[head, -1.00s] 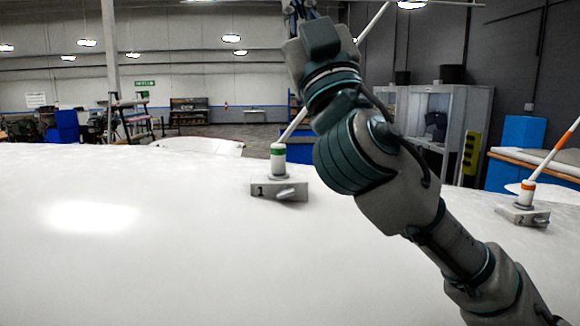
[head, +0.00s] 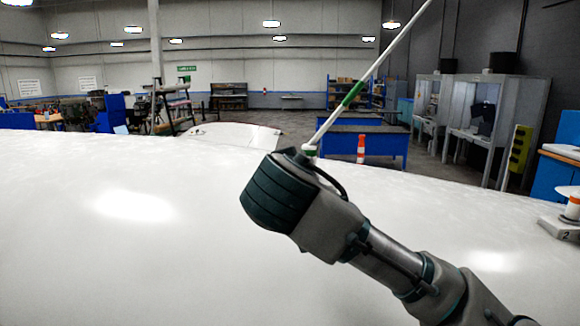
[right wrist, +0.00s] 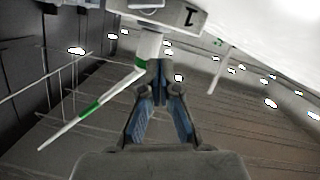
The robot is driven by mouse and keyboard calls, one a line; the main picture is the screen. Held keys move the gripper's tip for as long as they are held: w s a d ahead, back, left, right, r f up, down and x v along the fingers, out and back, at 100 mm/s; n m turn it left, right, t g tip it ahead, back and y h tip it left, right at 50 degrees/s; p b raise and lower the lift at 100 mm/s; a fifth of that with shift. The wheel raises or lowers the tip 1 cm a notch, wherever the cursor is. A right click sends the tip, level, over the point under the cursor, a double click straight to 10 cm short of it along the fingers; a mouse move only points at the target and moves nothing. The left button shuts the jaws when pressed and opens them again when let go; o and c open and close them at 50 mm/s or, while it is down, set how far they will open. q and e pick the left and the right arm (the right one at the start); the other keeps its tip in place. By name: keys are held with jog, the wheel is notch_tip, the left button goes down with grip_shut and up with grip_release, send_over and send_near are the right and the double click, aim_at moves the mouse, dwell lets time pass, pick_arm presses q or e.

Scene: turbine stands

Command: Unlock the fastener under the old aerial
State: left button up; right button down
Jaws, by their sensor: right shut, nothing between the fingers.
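The green-banded white aerial (head: 376,66) slants up to the right behind my right arm in the head view. My arm hides its stand there. In the right wrist view the stand marked 1 (right wrist: 188,14) is upside down at the top edge, with the aerial (right wrist: 90,109) running to the lower left. A grey part of the fastener (right wrist: 147,4) shows at the top edge, mostly cut off. My right gripper (right wrist: 158,66) is shut and empty, its tips close to the aerial's white foot (right wrist: 149,46); contact cannot be told. My left gripper is out of view.
A second stand marked 2 (head: 562,228) with an orange-and-white aerial foot (head: 573,208) is at the right edge. The wide white surface (head: 130,260) is clear at left.

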jog(key=x, duration=0.1)
jog(key=p+x, duration=0.1)
jog(key=x, duration=0.1)
jog(key=shift+w+d+f, duration=0.1)
jog(key=shift+d, duration=0.3)
jog(key=shift+d+f, duration=0.2)
jog(key=shift+f, duration=0.35)
jog(key=shift+d+f, duration=0.15)
jog(key=shift+f, duration=0.45)
jog(key=shift+s+f, duration=0.25)
jog(key=shift+f, duration=0.25)
jog(key=shift+a+f, duration=0.1)
jog(key=shift+a, duration=0.05)
jog(key=shift+w, duration=0.1)
